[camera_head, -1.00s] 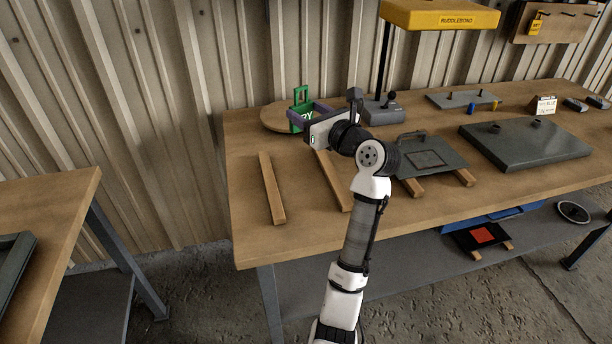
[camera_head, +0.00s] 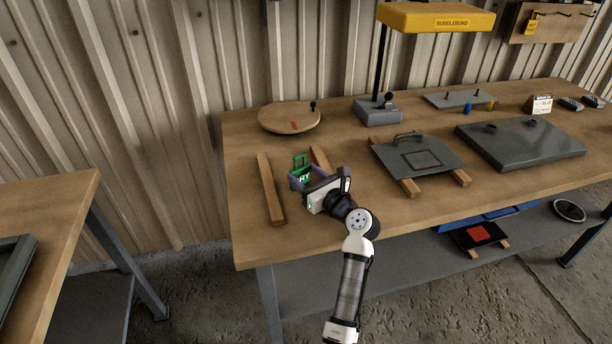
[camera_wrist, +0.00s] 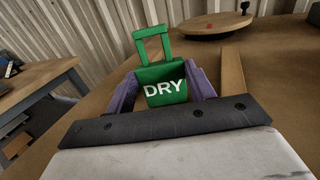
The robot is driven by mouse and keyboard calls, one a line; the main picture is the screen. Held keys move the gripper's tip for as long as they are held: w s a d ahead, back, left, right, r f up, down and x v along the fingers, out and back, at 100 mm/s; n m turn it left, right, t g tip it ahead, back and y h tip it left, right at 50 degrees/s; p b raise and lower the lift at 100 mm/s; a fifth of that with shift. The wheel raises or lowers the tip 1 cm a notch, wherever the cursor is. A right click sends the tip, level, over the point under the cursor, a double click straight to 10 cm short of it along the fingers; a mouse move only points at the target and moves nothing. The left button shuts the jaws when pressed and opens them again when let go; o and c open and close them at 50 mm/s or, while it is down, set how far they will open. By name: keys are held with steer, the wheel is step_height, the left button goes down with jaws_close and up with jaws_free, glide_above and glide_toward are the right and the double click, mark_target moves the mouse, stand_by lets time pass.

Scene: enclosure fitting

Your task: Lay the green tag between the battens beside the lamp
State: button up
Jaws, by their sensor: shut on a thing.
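The green tag (camera_head: 301,172), lettered "DRY" in the wrist view (camera_wrist: 165,88), is upright with its loop handle up. My gripper (camera_head: 308,179) is shut on it, with purple fingers at either side. In the head view it appears between the two wooden battens, the left one (camera_head: 270,190) and the right one (camera_head: 320,158), whose near part my gripper hides. I cannot tell whether the tag touches the bench. The yellow lamp (camera_head: 436,17) stands on a grey base (camera_head: 378,112) at the back, right of the battens.
A round wooden board (camera_head: 290,117) with a small black knob lies behind the battens. A grey plate with a handle (camera_head: 418,153) rests on other battens to the right. A larger dark slab (camera_head: 520,145) lies further right. The bench's left front is clear.

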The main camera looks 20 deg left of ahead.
steer(key=shift+f, duration=0.15)
steer(key=o, duration=0.9)
steer(key=shift+o, duration=0.2)
steer(key=shift+s+d, duration=0.1)
steer(key=shift+d, duration=0.05)
steer(key=b+v, duration=0.2)
steer(key=v, duration=0.9)
steer(key=shift+s+d, duration=0.15)
steer(key=shift+d, duration=0.1)
steer(key=shift+a+r, duration=0.1)
steer(key=shift+r, duration=0.1)
